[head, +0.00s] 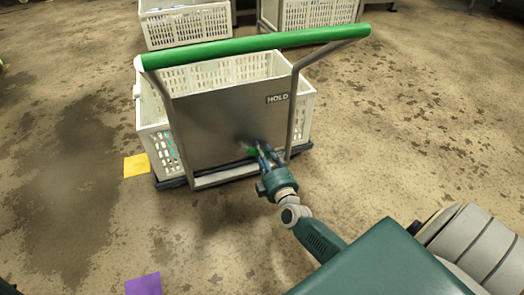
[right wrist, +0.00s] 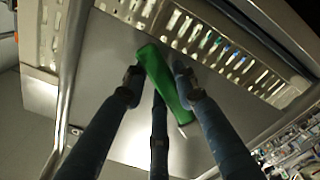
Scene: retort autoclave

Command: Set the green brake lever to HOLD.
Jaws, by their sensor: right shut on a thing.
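The green brake lever (head: 251,151) shows low on the grey metal panel (head: 215,125) of a cart, well below the HOLD label (head: 277,98). My right gripper (head: 260,152) is at the lever and covers part of it. In the right wrist view the lever (right wrist: 163,82) is a green bar lying slanted between the fingers of my right gripper (right wrist: 158,75), which is shut on it. The lever's exact angle is hard to tell in the head view. My left gripper is not in view.
The cart has a green push bar (head: 255,45) and carries a white slatted crate (head: 304,110). More white crates (head: 187,26) stand behind. A yellow square (head: 137,165) and a purple square (head: 144,285) lie on the stained floor. Floor to the right of the cart is clear.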

